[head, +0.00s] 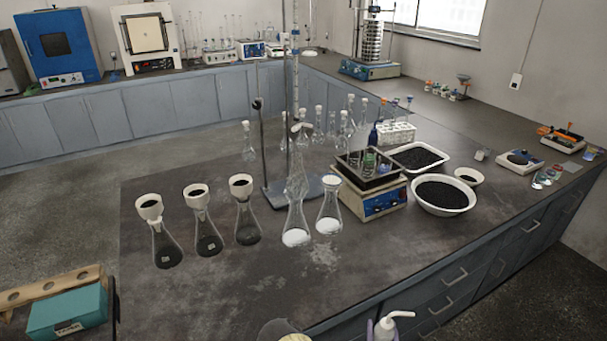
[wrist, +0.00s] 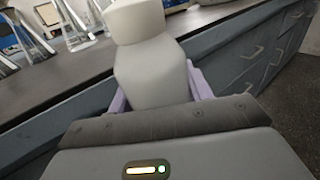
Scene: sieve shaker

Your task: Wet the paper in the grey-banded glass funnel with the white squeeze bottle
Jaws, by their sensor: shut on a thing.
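The white squeeze bottle (head: 384,329) is at the bottom edge of the head view, its bent white nozzle (head: 402,314) pointing right. The bottle (wrist: 155,75) fills the middle of the wrist view, tilted slightly, between the lavender fingers of my gripper (wrist: 160,98). My gripper is shut on it, in front of the bench's drawer side. On the bench, a clear glass piece (head: 297,172) stands above a flask with white contents (head: 296,236). I cannot make out a grey band or paper on it, so I cannot tell which is the grey-banded funnel.
Three flasks with white funnels holding dark material (head: 149,206) stand at the left of the bench (head: 220,290).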

